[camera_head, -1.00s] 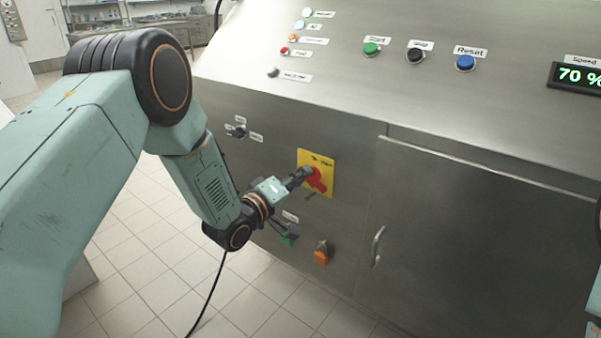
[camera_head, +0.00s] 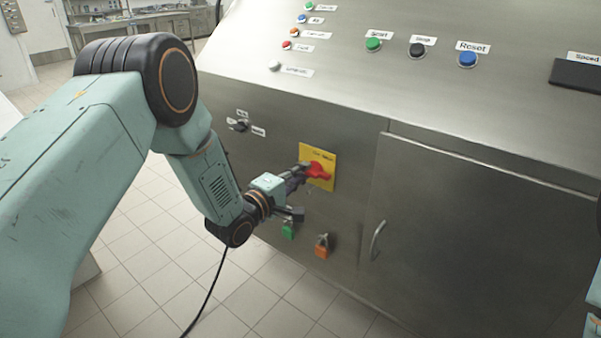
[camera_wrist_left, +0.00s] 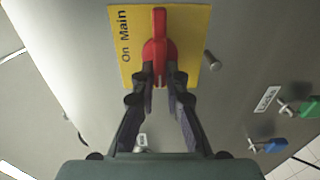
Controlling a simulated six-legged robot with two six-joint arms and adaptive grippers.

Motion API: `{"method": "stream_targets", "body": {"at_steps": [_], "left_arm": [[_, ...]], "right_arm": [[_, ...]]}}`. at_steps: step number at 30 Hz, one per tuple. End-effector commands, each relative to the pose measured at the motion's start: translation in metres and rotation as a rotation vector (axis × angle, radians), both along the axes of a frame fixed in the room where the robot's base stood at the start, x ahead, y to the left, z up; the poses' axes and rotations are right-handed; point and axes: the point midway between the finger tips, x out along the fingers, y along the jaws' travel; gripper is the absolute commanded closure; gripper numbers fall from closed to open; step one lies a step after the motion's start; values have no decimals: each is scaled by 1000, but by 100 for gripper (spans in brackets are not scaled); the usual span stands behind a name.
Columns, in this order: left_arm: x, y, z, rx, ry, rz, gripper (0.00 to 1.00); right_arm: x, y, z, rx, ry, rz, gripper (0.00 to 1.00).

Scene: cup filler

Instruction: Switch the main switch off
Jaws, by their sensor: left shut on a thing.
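The main switch is a red rotary handle (camera_head: 318,171) on a yellow plate (camera_head: 309,150) on the front of the steel machine. My left gripper (camera_head: 303,172) is shut on the handle, with a finger on each side. The left wrist view shows the fingertips (camera_wrist_left: 160,78) against the lower part of the red handle (camera_wrist_left: 158,48). The yellow plate (camera_wrist_left: 195,32) there reads "On" and "Main". The handle lies nearly level in the head view. My right gripper is out of view.
A black selector knob (camera_head: 239,125) is to the left. A cabinet door with a handle (camera_head: 377,240) is to the right. The speed display (camera_head: 576,76) is dark.

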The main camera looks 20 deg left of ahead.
Motion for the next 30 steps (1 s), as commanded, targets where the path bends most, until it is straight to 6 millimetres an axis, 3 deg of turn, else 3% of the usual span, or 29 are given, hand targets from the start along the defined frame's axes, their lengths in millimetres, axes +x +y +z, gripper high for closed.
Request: {"method": "stream_targets", "body": {"at_steps": [11,12,19,30], "left_arm": [[0,-2,0,-3,2,-7,100],[0,-2,0,-3,2,-7,85],[0,-1,0,-4,1,-4,66],[-4,1,0,-4,1,-1,65]], "right_arm": [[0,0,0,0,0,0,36],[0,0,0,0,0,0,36],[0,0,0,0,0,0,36],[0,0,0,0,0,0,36]]}}
